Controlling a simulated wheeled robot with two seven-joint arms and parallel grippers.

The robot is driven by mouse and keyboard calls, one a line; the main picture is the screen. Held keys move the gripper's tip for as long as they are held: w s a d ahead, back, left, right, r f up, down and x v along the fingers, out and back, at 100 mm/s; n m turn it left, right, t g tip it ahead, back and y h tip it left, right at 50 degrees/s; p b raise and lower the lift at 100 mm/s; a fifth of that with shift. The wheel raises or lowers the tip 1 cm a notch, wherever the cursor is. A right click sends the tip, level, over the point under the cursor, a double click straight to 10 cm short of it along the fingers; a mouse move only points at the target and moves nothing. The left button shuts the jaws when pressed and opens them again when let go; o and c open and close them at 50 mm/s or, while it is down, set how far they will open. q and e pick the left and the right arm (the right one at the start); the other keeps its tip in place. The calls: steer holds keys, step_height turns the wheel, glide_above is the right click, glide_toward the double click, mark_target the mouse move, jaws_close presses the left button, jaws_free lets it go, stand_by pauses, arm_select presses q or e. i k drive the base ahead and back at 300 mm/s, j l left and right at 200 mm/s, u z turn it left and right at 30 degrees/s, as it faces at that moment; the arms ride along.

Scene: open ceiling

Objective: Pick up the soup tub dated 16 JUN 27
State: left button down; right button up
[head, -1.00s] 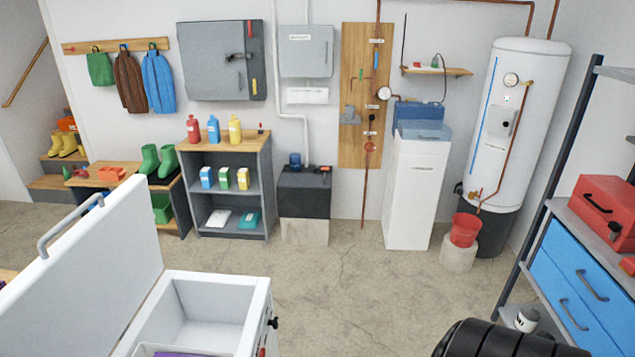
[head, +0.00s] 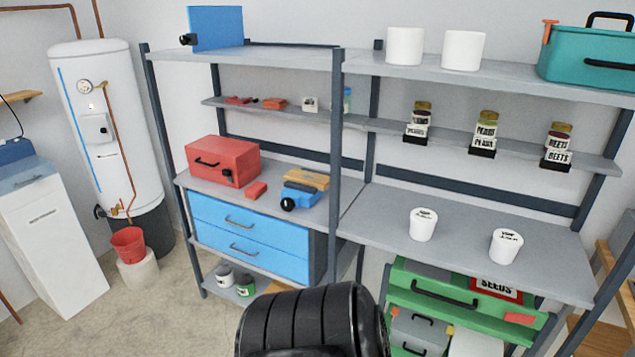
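Two white tubs with black print on their lids stand upright on the grey middle shelf (head: 470,250) at the right: a left tub (head: 423,226) and a right tub (head: 507,247). The print is too small to read, so I cannot tell which one is dated 16 JUN 27. Neither of my grippers is in view. A black ribbed part at the bottom middle seems to be my own arm.
Two plain white containers (head: 404,46) and a teal toolbox (head: 590,58) are on the top shelf. Labelled jars (head: 485,134) stand below them. A red toolbox (head: 223,161) and blue drawers (head: 248,232) are left. A green case (head: 450,290) lies under the tubs' shelf.

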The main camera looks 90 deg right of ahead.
mark_target(423, 221)
steer(key=z, duration=3.45)
steer(key=i, duration=0.1)
